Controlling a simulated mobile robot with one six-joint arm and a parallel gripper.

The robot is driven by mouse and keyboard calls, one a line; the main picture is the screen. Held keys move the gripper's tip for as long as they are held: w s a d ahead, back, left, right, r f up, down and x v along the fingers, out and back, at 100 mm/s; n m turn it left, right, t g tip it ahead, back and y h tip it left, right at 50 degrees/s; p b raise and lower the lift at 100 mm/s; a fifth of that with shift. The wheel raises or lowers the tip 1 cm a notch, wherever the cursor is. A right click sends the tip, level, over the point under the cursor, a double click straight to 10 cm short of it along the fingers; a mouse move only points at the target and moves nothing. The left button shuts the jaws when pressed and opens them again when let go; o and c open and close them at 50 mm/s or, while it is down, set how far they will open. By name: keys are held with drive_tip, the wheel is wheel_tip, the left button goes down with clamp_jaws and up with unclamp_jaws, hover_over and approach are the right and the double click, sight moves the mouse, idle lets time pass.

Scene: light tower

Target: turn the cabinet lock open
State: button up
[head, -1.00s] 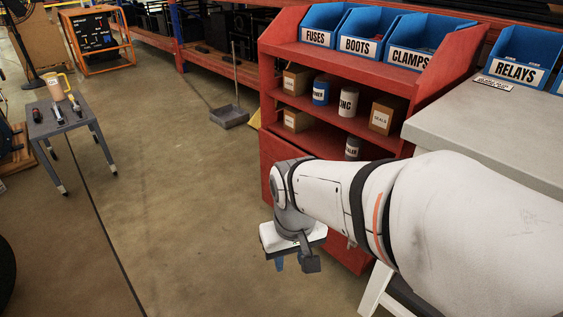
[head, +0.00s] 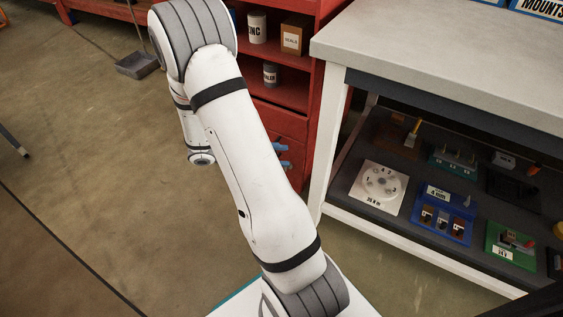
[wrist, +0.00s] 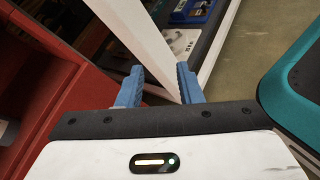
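The red cabinet (head: 300,180) stands right of my arm in the head view, with open shelves above and a closed red front below. Its red side also fills the left of the wrist view (wrist: 75,85). No lock can be made out in either view; my arm hides part of the cabinet front. My gripper (wrist: 158,84) is open and empty, its two blue fingers apart, pointing towards a white bench leg. In the head view only the blue fingers of my gripper (head: 282,156) show, past my arm's right edge and in front of the cabinet's lower part.
A white-legged workbench (head: 400,48) stands right of the cabinet, close by. Its lower shelf holds a white dial plate (head: 379,187), a blue block tray (head: 443,215) and a green fixture (head: 511,248). A grey dustpan (head: 137,64) lies on the floor at the back.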

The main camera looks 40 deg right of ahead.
drive_tip(key=w+d+f+n+t+h+p, duration=0.1)
drive_tip(key=w+f+n+t, duration=0.3)
drive_tip(key=f, duration=0.4)
drive_tip(key=w+d+f+n+t+h, duration=0.1)
drive_tip(key=f+n+t+h, duration=0.1)
drive_tip(key=f+n+t, duration=0.45)
drive_tip(key=w+d+f+n+t+h+p, duration=0.1)
drive_tip(key=w+f+n+t, duration=0.2)
drive_tip(key=f, duration=0.6)
drive_tip(key=b+x, duration=0.3)
drive_tip(key=x, duration=0.5)
drive_tip(key=shift+s+f+n, duration=0.25)
drive_tip(key=shift+n, duration=0.2)
drive_tip(key=shift+g, duration=0.25)
clamp_jaws()
drive_tip(key=shift+w, duration=0.1)
